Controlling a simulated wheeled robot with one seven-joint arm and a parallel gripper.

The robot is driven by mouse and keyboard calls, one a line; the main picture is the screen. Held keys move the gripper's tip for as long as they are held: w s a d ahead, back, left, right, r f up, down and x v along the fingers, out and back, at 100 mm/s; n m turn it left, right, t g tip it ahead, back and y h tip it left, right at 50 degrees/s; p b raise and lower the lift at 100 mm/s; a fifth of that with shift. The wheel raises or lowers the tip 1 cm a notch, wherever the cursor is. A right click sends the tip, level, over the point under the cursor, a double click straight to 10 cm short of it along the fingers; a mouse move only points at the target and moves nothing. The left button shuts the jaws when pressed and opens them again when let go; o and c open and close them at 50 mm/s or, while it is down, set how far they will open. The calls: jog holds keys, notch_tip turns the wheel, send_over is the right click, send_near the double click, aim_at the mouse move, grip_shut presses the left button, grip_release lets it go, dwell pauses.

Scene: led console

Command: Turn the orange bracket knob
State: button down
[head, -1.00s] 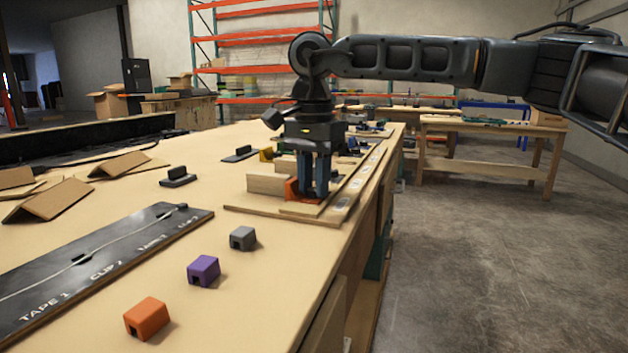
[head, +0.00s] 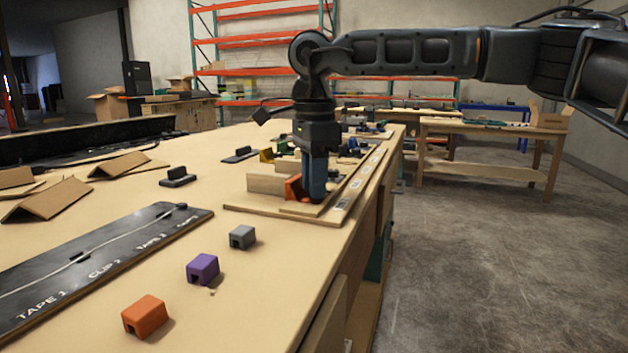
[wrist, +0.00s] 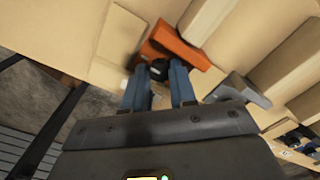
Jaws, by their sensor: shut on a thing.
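The orange bracket (head: 293,187) stands on a wooden board at the right edge of the workbench, beside a pale wooden block. My gripper (head: 314,198) points straight down at its right side, with its blue fingers low against it. In the wrist view the orange bracket (wrist: 172,45) lies just beyond the fingertips. A dark round knob (wrist: 158,70) sits between the fingers of my gripper (wrist: 159,78), and they are shut on it. In the head view the fingers hide the knob.
Orange (head: 146,316), purple (head: 203,268) and grey (head: 242,237) clips lie on the near bench. A black labelled board (head: 100,262) is at left. Pale wooden blocks (head: 270,184) and more coloured brackets stand close around my gripper. Open floor is at right.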

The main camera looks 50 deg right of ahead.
jog(key=shift+r, duration=0.15)
jog(key=c, duration=1.2)
grip_release()
jog(key=shift+o, duration=0.2)
notch_tip(320, 180, up, 8)
jog(key=shift+f+p, duration=0.1)
jog(key=shift+p, duration=0.4)
